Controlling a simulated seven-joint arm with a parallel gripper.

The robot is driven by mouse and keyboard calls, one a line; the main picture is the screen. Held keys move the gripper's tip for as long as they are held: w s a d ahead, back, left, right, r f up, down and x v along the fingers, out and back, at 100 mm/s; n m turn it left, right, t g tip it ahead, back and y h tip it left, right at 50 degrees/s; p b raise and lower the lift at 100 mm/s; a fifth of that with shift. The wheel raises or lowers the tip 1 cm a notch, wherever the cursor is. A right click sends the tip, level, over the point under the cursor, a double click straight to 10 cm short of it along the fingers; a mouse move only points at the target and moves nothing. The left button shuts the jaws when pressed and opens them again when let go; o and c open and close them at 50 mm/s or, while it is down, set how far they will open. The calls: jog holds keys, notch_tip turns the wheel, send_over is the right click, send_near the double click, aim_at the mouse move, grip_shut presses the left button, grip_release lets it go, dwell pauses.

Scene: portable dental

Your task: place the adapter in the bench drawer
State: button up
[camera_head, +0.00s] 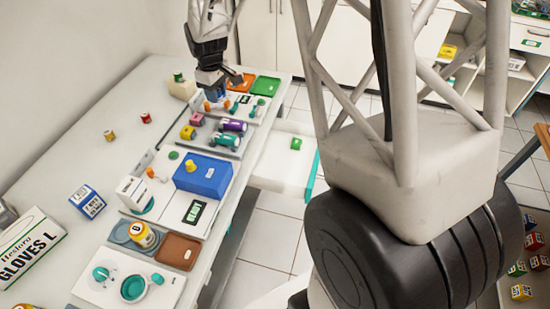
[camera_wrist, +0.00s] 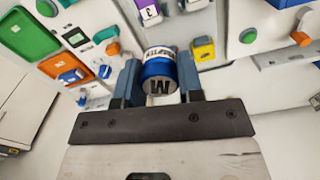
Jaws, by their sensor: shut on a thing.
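My gripper (camera_head: 222,84) is above the far end of the bench, its jaws pointing down. In the wrist view my gripper (camera_wrist: 159,76) is shut on a short blue cylinder (camera_wrist: 159,68) with a pale label band and an M on its end; I take it to be the adapter. It shows only as a dark blue patch in the head view. The bench drawer (camera_head: 275,177) is pulled out on the right side of the bench, white with a teal front edge. My gripper is left of and beyond the drawer.
Orange and green trays (camera_head: 266,86) lie near my gripper. The drawer floor has free room around the green block.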

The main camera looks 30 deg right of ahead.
jog(key=s+d+m, duration=0.2)
jog(key=s+d, duration=0.6)
jog(key=d, duration=0.3)
jog(key=m, duration=0.2)
send_over(292, 170)
notch_tip(292, 170, down, 18)
jog(key=shift+f, duration=2.8)
jog(key=shift+f, duration=0.15)
jog(key=shift+f, duration=1.95)
jog(key=shift+f, duration=0.15)
